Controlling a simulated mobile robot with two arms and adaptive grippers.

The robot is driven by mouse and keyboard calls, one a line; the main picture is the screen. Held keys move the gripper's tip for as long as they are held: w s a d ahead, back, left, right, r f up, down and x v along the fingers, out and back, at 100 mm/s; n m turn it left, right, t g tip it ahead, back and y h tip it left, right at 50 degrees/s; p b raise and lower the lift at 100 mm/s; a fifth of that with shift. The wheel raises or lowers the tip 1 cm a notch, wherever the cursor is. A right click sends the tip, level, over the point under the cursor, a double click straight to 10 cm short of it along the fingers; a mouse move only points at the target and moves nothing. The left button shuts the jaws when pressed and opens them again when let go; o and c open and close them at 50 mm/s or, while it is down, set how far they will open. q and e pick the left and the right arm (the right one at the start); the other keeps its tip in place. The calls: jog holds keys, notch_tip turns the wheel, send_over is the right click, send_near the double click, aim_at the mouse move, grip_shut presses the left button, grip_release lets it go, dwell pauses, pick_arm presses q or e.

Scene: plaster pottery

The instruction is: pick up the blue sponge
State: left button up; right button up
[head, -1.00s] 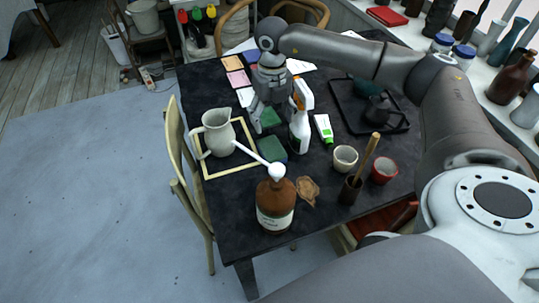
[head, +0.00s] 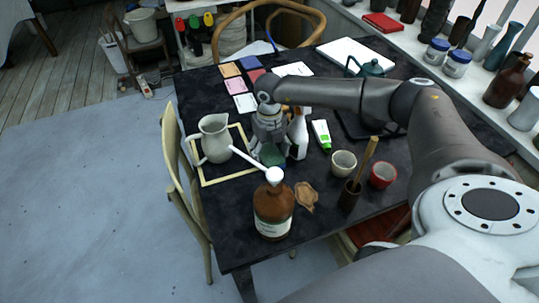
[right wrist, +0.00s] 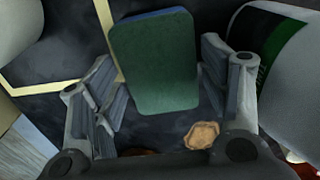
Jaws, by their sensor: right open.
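The sponge (head: 271,156) lies on the dark table, with a green top face and a blue edge that shows in the right wrist view (right wrist: 155,62). My right gripper (head: 267,150) is low over it in the head view and hides part of it. In the right wrist view the open fingers (right wrist: 163,80) stand on either side of the sponge, with gaps between. I cannot tell how high the fingertips are above the table. My left gripper is not in view.
A white spray bottle (head: 298,136) stands close to the right of my right gripper. A pale pitcher (head: 215,138) and a cream frame (head: 205,182) are at left. A tan crumpled piece (head: 306,197) lies nearby.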

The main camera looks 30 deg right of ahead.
aim_at(270, 154)
jog(key=shift+f, duration=0.65)
jog(key=c, duration=0.4)
jog(key=shift+c, duration=0.2)
jog(key=shift+r, duration=0.1)
notch_tip(270, 154, up, 10)
jog(key=shift+f+b, duration=0.1)
jog(key=shift+b, duration=0.4)
jog(key=shift+o, duration=0.3)
